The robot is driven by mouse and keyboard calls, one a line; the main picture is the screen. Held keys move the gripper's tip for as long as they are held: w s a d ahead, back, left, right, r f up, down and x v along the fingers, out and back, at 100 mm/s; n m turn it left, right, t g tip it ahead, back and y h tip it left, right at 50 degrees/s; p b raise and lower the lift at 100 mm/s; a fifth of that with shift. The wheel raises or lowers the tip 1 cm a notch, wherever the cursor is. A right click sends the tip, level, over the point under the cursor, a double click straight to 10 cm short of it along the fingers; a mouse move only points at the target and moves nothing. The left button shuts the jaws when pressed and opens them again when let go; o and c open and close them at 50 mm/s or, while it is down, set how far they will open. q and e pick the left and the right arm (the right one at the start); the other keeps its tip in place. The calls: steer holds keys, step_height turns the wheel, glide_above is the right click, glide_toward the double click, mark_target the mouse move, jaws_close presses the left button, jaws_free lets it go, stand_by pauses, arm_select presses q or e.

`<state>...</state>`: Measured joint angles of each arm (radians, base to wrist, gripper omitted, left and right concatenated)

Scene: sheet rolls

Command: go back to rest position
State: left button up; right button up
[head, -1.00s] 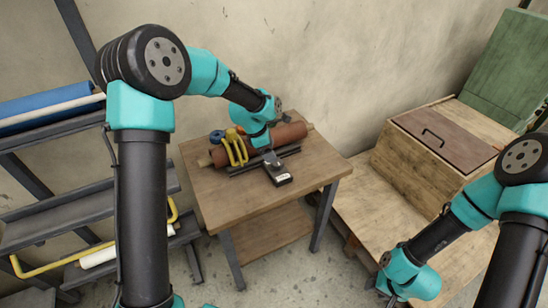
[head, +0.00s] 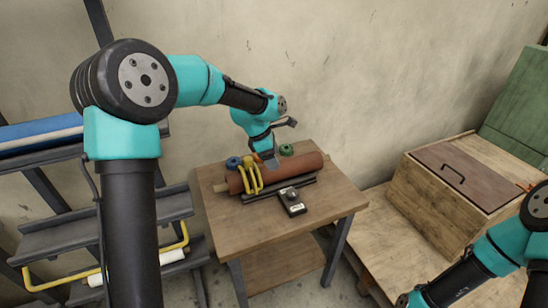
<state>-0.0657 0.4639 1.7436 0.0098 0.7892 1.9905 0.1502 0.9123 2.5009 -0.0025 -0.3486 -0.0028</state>
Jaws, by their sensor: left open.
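My left gripper (head: 269,160) is open, by the far side of a reddish-brown sheet roll (head: 298,168) on a small wooden table (head: 240,221). The wrist partly hides its fingers, and I cannot tell whether they touch the roll. The roll lies in a dark rail (head: 300,185), with yellow handles (head: 252,178) at its left part. My right arm's wrist shows at the bottom right edge; its gripper is out of the picture.
A blue ring (head: 233,163) and a green ring (head: 286,150) sit behind the roll. A black and grey device (head: 292,201) lies in front. A rack (head: 100,215) with rolls stands left. A wooden box (head: 435,205) with a brown lid stands right.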

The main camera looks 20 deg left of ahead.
mark_target(292, 192)
arm_select(q)
steer(key=x, duration=1.6)
steer(key=shift+x, duration=0.8)
steer(key=shift+m, duration=0.3)
steer(key=m+g, duration=0.1)
steer(key=m, duration=0.2)
steer(key=shift+m+g, duration=1)
steer(key=shift+m, duration=1)
steer(key=shift+r, duration=0.1)
stand_by(0.7)
